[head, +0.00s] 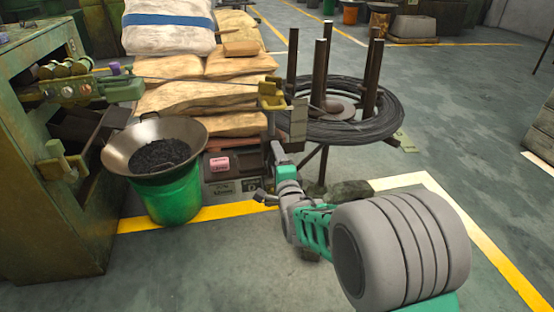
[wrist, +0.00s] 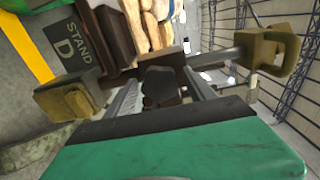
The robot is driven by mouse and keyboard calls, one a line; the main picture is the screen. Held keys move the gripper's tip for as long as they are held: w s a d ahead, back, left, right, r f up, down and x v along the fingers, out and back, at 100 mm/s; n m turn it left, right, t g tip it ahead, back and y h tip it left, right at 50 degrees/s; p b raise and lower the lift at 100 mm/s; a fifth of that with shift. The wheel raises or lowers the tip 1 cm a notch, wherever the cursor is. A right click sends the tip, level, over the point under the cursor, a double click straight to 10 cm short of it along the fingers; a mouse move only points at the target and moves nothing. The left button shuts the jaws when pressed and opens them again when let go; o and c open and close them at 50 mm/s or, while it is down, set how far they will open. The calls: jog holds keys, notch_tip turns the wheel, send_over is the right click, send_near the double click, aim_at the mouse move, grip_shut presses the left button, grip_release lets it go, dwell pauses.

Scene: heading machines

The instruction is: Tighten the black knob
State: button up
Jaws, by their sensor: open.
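The black knob (wrist: 160,84) shows in the wrist view as a dark, faceted shape just beyond my gripper. It is not clear in the head view, where my arm and the stand's parts crowd that spot. My gripper (wrist: 161,92) is open, with one grey finger on each side of the knob in the wrist view. I cannot tell whether either finger touches it. In the head view my gripper (head: 274,146) is raised to the stand, below its yellow bracket (head: 270,98).
A yellow block (wrist: 68,97) and a yellow loop (wrist: 272,52) flank the fingers. A wire coil (head: 355,120) on posts stands right. A pan of dark pieces (head: 122,150) on a green bucket (head: 172,198) and a green machine (head: 40,190) stand left. Sacks (head: 205,98) lie behind.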

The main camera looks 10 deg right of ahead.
jog(key=s+p, duration=0.2)
jog(key=s, duration=0.5)
jog(key=shift+s, duration=0.4)
